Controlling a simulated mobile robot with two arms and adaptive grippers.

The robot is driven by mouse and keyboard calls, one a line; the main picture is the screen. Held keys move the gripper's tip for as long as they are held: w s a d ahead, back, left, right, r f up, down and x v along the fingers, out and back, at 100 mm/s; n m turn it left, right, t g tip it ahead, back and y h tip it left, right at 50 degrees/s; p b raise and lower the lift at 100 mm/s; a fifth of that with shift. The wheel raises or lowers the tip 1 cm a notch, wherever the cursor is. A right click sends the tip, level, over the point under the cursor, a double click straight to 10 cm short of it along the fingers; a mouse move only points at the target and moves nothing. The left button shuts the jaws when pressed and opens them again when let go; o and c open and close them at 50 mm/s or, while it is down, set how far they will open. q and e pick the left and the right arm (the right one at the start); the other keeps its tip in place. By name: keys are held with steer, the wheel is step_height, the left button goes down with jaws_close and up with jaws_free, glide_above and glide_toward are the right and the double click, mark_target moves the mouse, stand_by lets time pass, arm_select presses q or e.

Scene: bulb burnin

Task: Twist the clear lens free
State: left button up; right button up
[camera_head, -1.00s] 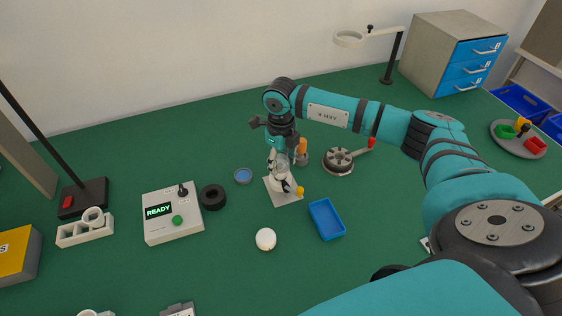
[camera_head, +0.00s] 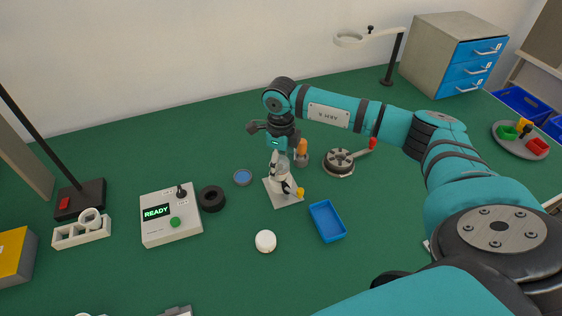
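My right gripper (camera_head: 281,157) points down over a small white stand on a pale square plate (camera_head: 285,201) near the middle of the green table. A pale, see-through part, seemingly the clear lens (camera_head: 282,170), shows at its fingertips on top of the stand. The fingers hide much of it, and the view is too small to tell whether they grip it. A yellow knob (camera_head: 300,192) sits at the stand's right side. My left gripper is not in view.
A blue tray (camera_head: 327,221) and a round white piece (camera_head: 265,241) lie in front. A control box (camera_head: 171,215) reading READY, a black ring (camera_head: 212,198) and a small blue-centred dish (camera_head: 242,177) stand left. A crank device (camera_head: 340,162) stands right.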

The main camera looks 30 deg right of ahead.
mark_target(281, 160)
steer(key=shift+w+r, duration=0.1)
steer(key=shift+r, duration=0.1)
step_height(281, 160, up, 12)
steer(key=shift+f, duration=0.2)
stand_by(0.3)
stand_by(0.5)
